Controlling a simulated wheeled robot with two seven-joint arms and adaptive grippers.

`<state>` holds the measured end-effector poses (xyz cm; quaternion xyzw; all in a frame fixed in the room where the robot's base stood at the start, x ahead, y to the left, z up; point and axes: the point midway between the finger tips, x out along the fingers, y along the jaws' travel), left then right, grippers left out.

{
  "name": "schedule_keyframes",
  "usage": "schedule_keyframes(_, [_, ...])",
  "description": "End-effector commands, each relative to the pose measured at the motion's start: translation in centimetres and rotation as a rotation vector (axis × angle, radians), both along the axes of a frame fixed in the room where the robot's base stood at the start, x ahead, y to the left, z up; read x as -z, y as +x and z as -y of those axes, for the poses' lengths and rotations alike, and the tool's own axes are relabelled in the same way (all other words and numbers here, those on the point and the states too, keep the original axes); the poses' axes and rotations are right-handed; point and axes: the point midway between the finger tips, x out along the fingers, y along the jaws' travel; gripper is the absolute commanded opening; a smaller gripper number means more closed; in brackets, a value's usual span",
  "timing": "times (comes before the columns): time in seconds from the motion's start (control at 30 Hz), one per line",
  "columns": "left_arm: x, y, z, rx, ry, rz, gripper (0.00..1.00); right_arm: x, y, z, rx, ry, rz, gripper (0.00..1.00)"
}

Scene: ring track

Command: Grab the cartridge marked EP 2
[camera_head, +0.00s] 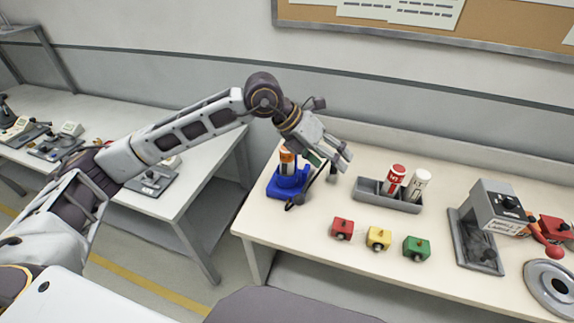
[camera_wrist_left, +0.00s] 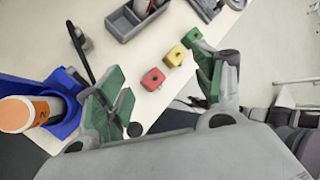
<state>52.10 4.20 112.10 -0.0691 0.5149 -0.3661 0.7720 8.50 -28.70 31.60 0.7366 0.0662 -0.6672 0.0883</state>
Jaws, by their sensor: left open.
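An orange-and-white cartridge (camera_head: 287,160) stands in a blue holder (camera_head: 288,186) at the table's left end. In the left wrist view the cartridge (camera_wrist_left: 22,112) shows its orange end with a dark mark like a 2; the full label is not readable. A red cartridge (camera_head: 394,179) and a white cartridge (camera_head: 417,185) stand in a grey tray (camera_head: 372,198); their marks are too small to read. My left gripper (camera_head: 333,162) is open and empty, above and just right of the blue holder. Its green-padded fingers (camera_wrist_left: 164,72) are apart. My right gripper is not in view.
Red (camera_head: 343,228), yellow (camera_head: 378,238) and green (camera_head: 416,248) blocks sit along the front. A grey machine (camera_head: 495,207) and a round grey disc (camera_head: 550,285) stand at right. A second table (camera_head: 95,105) is at left, across a gap.

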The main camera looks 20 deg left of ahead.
Motion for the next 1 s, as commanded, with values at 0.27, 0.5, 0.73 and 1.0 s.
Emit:
schedule_keyframes(0.27, [0.0, 3.9, -9.4, -0.164, 0.338, 0.052, 0.69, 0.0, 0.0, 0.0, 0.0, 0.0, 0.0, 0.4])
schedule_keyframes(0.5, [-1.1, 5.4, -14.9, -0.277, 0.505, 0.065, 0.69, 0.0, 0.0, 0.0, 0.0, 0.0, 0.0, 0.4])
schedule_keyframes(0.73, [-1.2, 5.5, -15.7, -0.294, 0.529, 0.067, 0.69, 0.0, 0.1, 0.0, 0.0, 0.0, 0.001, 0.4])
schedule_keyframes(1.0, [-1.0, 5.6, -15.6, -0.293, 0.527, 0.066, 0.69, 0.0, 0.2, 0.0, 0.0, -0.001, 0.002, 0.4])
